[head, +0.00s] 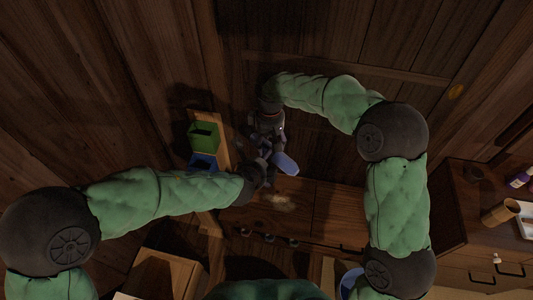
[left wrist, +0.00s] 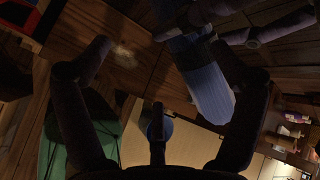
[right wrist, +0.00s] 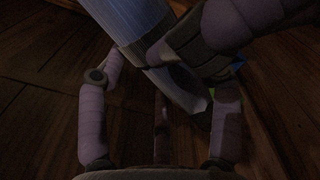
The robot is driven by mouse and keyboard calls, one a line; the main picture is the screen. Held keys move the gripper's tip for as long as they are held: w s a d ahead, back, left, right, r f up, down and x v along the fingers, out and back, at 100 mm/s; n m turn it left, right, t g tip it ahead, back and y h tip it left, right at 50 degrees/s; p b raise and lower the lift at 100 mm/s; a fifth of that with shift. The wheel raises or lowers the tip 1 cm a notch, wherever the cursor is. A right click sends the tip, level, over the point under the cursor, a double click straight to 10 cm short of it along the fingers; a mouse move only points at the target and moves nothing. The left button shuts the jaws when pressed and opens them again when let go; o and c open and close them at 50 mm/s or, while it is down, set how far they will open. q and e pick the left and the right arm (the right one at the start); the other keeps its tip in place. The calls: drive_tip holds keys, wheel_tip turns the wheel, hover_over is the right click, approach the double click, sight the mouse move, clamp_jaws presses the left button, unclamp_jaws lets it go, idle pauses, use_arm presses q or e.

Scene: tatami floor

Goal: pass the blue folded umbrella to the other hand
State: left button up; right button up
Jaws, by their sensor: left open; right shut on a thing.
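The blue folded umbrella (head: 286,163) is held up in the middle of the head view, one rounded blue end pointing to the lower right. My right gripper (head: 268,135) is shut on it; in the right wrist view the umbrella (right wrist: 138,25) runs between the fingers. My left gripper (head: 262,172) is open beside it, just below the right one. In the left wrist view the umbrella (left wrist: 205,80) lies in front of the spread fingers, close to the right-hand finger. Dark fingers hide part of it; contact with the left gripper cannot be told.
A green box (head: 204,136) and a blue box (head: 203,163) are at a wooden stand left of the grippers. A wooden cabinet (head: 325,212) lies below them. At far right a drawer unit (head: 458,215) carries a brown cup (head: 500,212) and bottles (head: 520,178).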

use_arm(q)
drive_tip(key=w, duration=0.2)
drive_tip(key=w+d, duration=0.1)
drive_tip(key=shift+w+d, duration=0.1)
drive_tip(key=shift+w, duration=0.25)
drive_tip(key=shift+w+d+f, duration=0.15)
drive_tip(key=shift+w+f, duration=0.25)
drive_tip(key=shift+w, duration=0.05)
drive_tip(key=c, duration=1.4)
use_arm(e)
drive_tip(key=o, duration=1)
drive_tip(key=shift+c, duration=0.2)
use_arm(q)
drive_tip(key=shift+c, duration=0.8)
use_arm(e)
drive_tip(key=o, duration=0.5)
drive_tip(key=shift+c, duration=0.2)
